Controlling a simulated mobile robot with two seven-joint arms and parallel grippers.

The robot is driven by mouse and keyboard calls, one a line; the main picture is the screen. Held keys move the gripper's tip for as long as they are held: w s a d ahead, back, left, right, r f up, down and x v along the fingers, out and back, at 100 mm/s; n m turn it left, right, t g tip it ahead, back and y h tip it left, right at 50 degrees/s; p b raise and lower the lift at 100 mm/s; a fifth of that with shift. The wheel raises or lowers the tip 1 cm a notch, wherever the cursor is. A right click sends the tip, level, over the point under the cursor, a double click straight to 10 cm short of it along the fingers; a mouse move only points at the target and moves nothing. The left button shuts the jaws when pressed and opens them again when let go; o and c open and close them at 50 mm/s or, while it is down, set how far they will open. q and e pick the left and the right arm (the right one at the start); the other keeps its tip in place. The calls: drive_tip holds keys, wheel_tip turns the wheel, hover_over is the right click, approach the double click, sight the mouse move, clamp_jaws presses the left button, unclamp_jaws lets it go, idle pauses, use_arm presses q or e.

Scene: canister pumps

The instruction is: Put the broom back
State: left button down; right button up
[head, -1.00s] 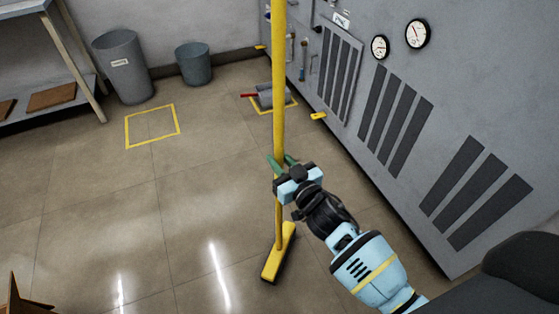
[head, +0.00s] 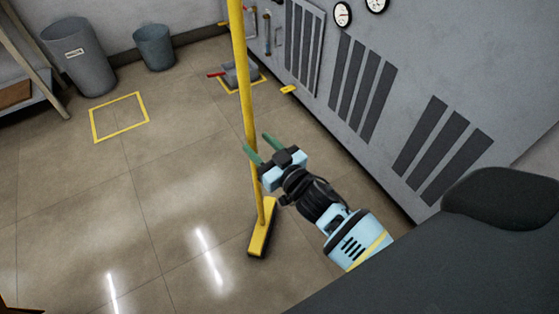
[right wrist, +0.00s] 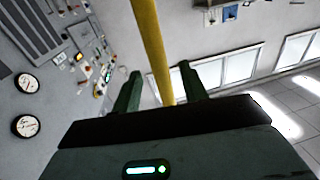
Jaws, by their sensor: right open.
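The broom stands nearly upright, its yellow handle (head: 242,75) rising past the top edge of the head view. Its yellow head (head: 262,228) with dark bristles is on the floor. My left gripper is not in view.
A yellow floor square (head: 148,120) is empty. A grey dustpan (head: 240,74) with a red handle sits in another marked square. Two grey bins (head: 80,58) (head: 153,47) stand by the back wall. A grey machine cabinet (head: 400,70) with gauges lines the right. The middle floor is clear.

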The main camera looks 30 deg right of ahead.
drive_tip(key=s+d, duration=0.1)
drive_tip(key=s, duration=0.6)
drive_tip(key=shift+s+d+p, duration=0.25)
drive_tip(key=shift+s+p, duration=0.15)
drive_tip(key=s+f+g+h, duration=0.1)
drive_tip(key=s+f+g, duration=0.2)
drive_tip(key=s+f, duration=0.55)
drive_tip(key=s+f+g+h, duration=0.1)
drive_tip(key=s+f+g, duration=0.3)
drive_tip(key=s, duration=0.7)
drive_tip(key=s+f+g, duration=0.2)
drive_tip(key=s, duration=0.8)
drive_tip(key=s+f+g, duration=0.2)
drive_tip(key=s, duration=0.8)
drive_tip(key=shift+f+g, duration=0.25)
drive_tip(key=shift+g, duration=0.15)
